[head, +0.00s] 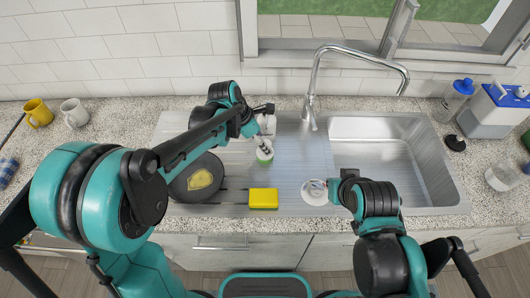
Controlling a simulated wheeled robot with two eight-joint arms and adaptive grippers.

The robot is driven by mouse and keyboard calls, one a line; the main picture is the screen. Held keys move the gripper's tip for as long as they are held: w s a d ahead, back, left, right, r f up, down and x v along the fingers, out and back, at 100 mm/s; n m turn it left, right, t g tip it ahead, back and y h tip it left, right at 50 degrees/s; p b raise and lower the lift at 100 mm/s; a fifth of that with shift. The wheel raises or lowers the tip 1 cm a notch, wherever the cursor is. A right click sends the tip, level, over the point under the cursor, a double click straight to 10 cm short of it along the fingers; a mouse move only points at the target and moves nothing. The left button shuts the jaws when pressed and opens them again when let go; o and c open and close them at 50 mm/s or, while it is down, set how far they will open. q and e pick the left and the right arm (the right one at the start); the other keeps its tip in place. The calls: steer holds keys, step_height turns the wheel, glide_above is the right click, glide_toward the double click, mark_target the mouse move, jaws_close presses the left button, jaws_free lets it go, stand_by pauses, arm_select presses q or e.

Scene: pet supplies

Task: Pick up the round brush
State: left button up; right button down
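A yellow sponge (263,198) and a dark pan (188,184) with a yellow piece lie on the drainboard. The sink basin (372,155) is empty, beside a tall faucet (314,85). Mugs (74,112) stand left, bottles and a jar (503,176) right.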

mark_target(262, 158)
arm_select(q)
steer(key=x, duration=0.1)
steer(key=b+x, duration=0.1)
steer(key=x, duration=0.1)
steer(key=shift+w+d+f, duration=0.15)
steer(key=shift+w+f, duration=0.1)
steer(key=shift+r, duration=0.1)
steer(key=c, duration=1.3)
steer(key=shift+o, duration=0.2)
steer(key=shift+r, duration=0.1)
